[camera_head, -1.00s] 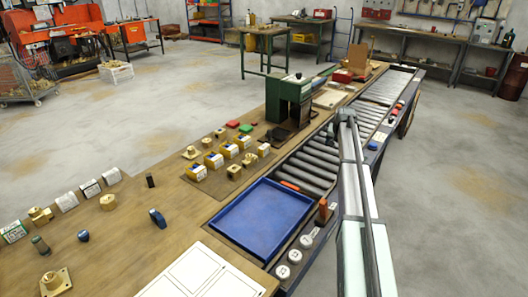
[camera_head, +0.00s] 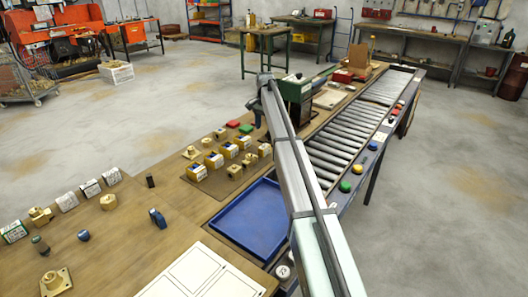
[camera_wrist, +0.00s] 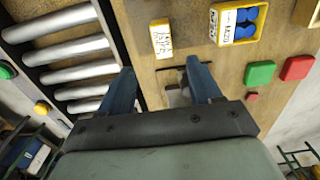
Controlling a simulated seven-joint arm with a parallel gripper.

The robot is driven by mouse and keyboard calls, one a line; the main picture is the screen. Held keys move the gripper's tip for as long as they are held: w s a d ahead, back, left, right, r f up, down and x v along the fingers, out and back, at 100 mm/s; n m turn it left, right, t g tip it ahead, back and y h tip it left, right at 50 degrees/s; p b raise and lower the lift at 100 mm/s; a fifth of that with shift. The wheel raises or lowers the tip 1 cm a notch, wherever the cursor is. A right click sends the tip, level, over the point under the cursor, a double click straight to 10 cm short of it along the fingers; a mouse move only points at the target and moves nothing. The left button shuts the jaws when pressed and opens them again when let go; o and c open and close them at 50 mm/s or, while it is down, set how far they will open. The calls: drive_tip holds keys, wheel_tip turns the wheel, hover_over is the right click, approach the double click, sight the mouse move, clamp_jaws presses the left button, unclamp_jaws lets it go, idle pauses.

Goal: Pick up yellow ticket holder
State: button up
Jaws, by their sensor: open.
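A small yellow block with a white written label (camera_wrist: 161,38), which looks like the ticket holder, sits on the brown work surface just beyond my gripper in the wrist view. What seems to be the same piece (camera_head: 265,149) is small at the right end of the box rows in the head view. My gripper (camera_wrist: 160,72) is open and empty, its two blue-grey fingers apart, with the block ahead of the gap and not touching.
A yellow box with blue pieces (camera_wrist: 238,22) stands right of the block, with a green block (camera_wrist: 260,73) and a red block (camera_wrist: 297,68) nearby. Rollers (camera_wrist: 75,60) lie left. The green machine (camera_head: 297,90) stands close to my arm. A blue tray (camera_head: 225,232) is empty.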

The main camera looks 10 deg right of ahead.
sight(264, 146)
wheel_tip(264, 146, down, 6)
drive_tip(key=shift+f, duration=0.2)
drive_tip(key=shift+w+a+f, duration=0.1)
drive_tip(key=shift+w+f, duration=0.05)
drive_tip(key=shift+f, duration=2.6)
drive_tip(key=c, duration=1.1)
